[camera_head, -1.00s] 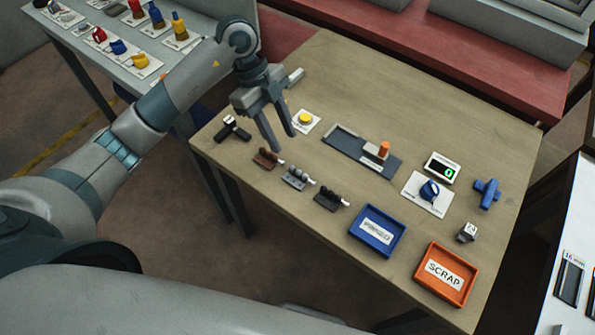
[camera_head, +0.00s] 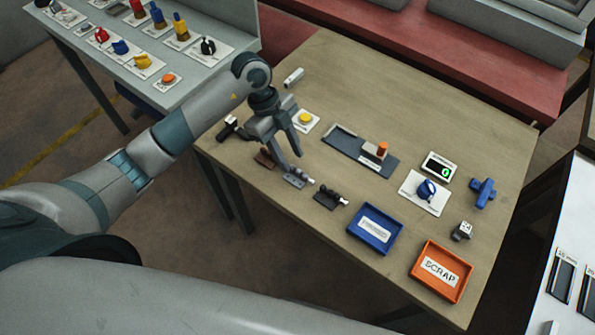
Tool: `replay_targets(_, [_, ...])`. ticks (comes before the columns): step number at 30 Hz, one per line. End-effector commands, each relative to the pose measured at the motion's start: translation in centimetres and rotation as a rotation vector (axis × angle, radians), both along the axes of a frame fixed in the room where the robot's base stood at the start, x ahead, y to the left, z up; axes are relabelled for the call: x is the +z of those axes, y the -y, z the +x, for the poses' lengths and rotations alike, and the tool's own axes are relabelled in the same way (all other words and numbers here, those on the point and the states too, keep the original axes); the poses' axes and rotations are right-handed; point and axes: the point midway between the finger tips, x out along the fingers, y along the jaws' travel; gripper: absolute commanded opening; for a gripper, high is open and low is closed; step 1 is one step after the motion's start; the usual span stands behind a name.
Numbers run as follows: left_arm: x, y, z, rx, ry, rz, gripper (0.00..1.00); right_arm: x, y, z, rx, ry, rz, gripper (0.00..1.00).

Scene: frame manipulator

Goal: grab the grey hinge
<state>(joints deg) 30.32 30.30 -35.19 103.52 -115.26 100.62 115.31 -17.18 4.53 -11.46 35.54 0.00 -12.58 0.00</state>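The grey hinge (camera_head: 298,178) lies on the wooden table between a brown hinge (camera_head: 266,158) and a black hinge (camera_head: 329,197). My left gripper (camera_head: 291,163) is open and empty. In the picture its fingertips are just above the grey hinge and overlap its upper left edge. I cannot tell whether they touch it. The gripper partly covers the brown hinge. My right gripper is not in view.
A blue tray (camera_head: 354,236) and an orange scrap tray (camera_head: 415,277) stand at the table's near side. A yellow button (camera_head: 305,118), a dark fixture (camera_head: 345,155) and a dial plate (camera_head: 418,205) lie behind. Bare table remains at the back.

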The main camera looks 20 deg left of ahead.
Motion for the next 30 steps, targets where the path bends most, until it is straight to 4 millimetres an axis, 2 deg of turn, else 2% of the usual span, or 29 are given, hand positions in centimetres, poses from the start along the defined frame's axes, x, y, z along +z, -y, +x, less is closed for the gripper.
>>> replay_targets(2, [-0.7, 0.3, -0.3, 0.0, -0.006, -0.001, 0.36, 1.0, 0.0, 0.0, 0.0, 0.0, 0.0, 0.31])
replay_targets(9, [-2.9, 1.1, -0.4, 0.001, -0.002, -0.001, 0.36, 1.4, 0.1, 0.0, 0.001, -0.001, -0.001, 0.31])
replay_targets(23, [-3.0, 1.0, -0.5, 0.001, -0.002, 0.0, 0.36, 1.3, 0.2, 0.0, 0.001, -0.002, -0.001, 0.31])
replay_targets(25, [-3.0, 1.0, -0.5, 0.001, -0.002, 0.0, 0.24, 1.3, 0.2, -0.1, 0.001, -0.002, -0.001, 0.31])
replay_targets(28, [-3.0, 1.0, -0.5, 0.001, -0.002, 0.0, 0.0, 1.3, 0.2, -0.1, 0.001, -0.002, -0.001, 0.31])
replay_targets(30, [-3.0, 1.0, -0.5, 0.001, -0.002, 0.0, 0.0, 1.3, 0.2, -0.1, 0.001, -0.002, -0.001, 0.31])
